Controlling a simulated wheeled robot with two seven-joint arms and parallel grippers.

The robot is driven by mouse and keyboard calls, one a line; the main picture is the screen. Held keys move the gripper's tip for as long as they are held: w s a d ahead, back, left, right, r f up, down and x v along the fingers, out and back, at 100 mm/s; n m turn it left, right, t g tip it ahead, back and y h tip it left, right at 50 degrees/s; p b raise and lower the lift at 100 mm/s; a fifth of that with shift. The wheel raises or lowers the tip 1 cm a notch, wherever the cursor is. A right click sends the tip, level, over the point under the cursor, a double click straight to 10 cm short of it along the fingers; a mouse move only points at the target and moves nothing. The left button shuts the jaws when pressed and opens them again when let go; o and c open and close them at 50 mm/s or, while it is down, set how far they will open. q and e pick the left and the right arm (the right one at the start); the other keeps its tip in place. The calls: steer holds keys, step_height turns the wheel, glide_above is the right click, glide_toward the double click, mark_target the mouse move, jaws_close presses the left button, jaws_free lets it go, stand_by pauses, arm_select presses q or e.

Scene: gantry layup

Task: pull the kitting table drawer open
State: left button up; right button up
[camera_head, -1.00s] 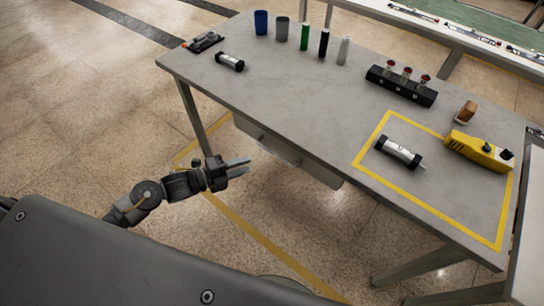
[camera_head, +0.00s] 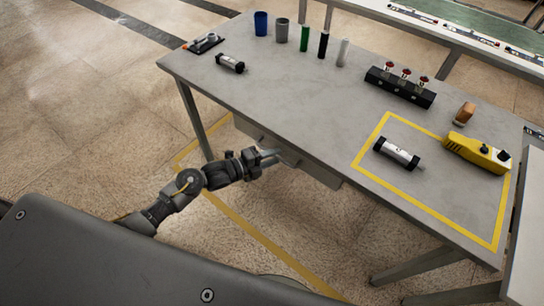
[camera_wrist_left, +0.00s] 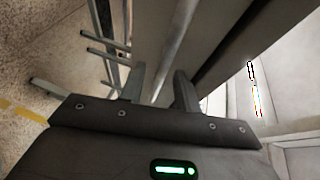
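The kitting table (camera_head: 290,105) stands ahead of me, with its drawer (camera_head: 322,174) under the near edge. The drawer looks shut. My left gripper (camera_head: 282,157) is at the drawer front, below the tabletop edge. In the left wrist view its two fingers (camera_wrist_left: 160,88) are spread apart. A long pale bar, which looks like the drawer handle (camera_wrist_left: 178,50), runs away between them. I see no clear contact of the fingers on the bar. In the head view the gripper hides part of the drawer front. My right gripper is out of view.
On the tabletop stand several cups and cylinders (camera_head: 304,38), a black block with red-topped pieces (camera_head: 400,86) and a yellow tool (camera_head: 476,152). A white-and-black cylinder (camera_head: 397,153) lies inside a yellow outline. The floor in front of the drawer is clear.

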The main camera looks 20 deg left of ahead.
arm_select(q)
jaws_close()
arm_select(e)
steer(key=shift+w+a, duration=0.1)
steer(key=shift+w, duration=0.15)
